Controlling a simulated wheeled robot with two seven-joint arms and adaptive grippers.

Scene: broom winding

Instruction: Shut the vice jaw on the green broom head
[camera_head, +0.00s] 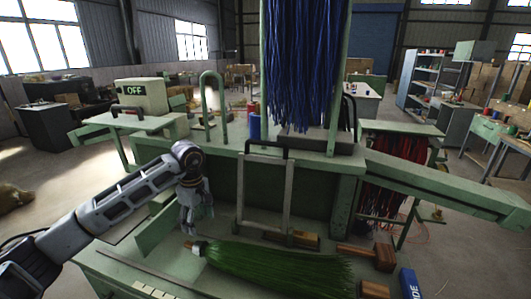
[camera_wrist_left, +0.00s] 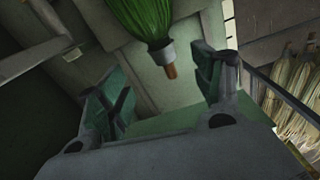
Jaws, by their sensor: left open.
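The green broom head (camera_head: 275,268) lies on the green bench, bristles toward the right, its collar and short wooden stub at the left end. It also shows at the top of the left wrist view (camera_wrist_left: 140,15), stub pointing down. An upright grey frame with a black handle (camera_head: 265,149) stands just behind it; I cannot tell for certain whether this is the vice jaw. My left gripper (camera_head: 196,222) is open and empty, pointing down above and left of the stub. Its two fingers (camera_wrist_left: 162,82) are apart in the left wrist view, with the stub beyond them. My right gripper is out of view.
Blue bristles (camera_head: 303,60) hang above the bench. A green hooped bar (camera_head: 212,90) stands behind my left gripper. Wooden blocks (camera_head: 376,288) and a blue block (camera_head: 410,284) lie at the right front. A white box marked OFF (camera_head: 140,94) stands at the back left.

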